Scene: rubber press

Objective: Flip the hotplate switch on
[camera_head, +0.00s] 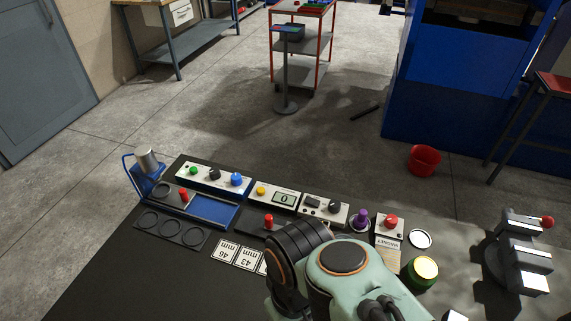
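No part is clearly marked as the hotplate switch, and I cannot tell which one it is. A row of light control boxes stands along the far side of the dark bench (110,265). The left box (203,174) has a green button, a dark knob and a blue knob. The middle box (275,194) has a yellow button and a display reading 0. The right box (322,208) has a small dark panel and a black knob. My pale green and black arm covers the bench's front middle. My gripper's fingers do not show.
A red-handled part (268,220) stands before the boxes. A purple knob (361,217), a red-topped box (390,225) and a green round container (419,272) lie right. The front left is clear.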

